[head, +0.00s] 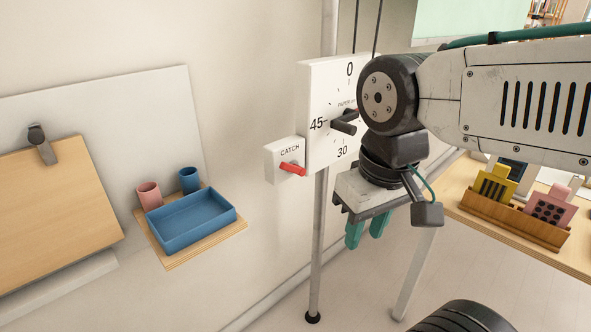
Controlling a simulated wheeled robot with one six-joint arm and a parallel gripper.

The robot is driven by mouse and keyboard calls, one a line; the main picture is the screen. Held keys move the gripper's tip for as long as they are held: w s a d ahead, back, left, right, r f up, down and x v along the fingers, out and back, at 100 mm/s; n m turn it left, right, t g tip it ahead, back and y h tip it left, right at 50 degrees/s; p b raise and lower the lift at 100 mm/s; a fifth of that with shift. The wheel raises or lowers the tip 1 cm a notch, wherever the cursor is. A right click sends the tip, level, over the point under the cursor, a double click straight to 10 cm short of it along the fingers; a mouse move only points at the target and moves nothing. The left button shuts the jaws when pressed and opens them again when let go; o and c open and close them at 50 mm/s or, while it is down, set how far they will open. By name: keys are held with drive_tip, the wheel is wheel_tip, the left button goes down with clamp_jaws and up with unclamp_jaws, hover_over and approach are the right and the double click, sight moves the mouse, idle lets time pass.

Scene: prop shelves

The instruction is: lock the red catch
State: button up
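The red catch (292,169) is a small red lever on a white box labelled CATCH (283,153), at the left edge of a white dial panel. It points right and slightly down. My gripper (366,232) hangs to the right of the catch and lower, with green fingers pointing down, apart from the catch. The two fingers show a gap between them, and nothing is visible in it. The dial panel (318,88) carries marks 0, 45 and 30 and a dark knob (345,123). My arm hides the panel's right part.
A metal pole (318,250) stands below the panel. To the left, a small wall shelf (183,259) holds a blue tray (190,228), a pink cup (149,196) and a blue cup (189,179). At right, a wooden table (480,219) carries a card rack (515,221).

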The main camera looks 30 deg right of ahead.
drive_tip(key=shift+f, duration=0.1)
drive_tip(key=c, duration=0.5)
drive_tip(key=shift+w+f+g, duration=0.2)
drive_tip(key=shift+w+g, duration=0.05)
drive_tip(key=shift+g, duration=0.05)
clamp_jaws()
drive_tip(key=w+r+m, duration=0.4)
drive_tip(key=w+m, duration=0.1)
drive_tip(key=w, duration=0.4)
drive_tip(key=w+d+r+m+h, duration=0.1)
drive_tip(key=w+r+m, duration=0.4)
drive_tip(key=w, duration=0.4)
drive_tip(key=w+r+m+h, duration=0.1)
drive_tip(key=w+r+m, duration=0.3)
drive_tip(key=w, duration=0.5)
drive_tip(key=shift+d+r+m, duration=0.3)
drive_tip(key=shift+d+m, duration=0.1)
drive_tip(key=shift+w, duration=0.1)
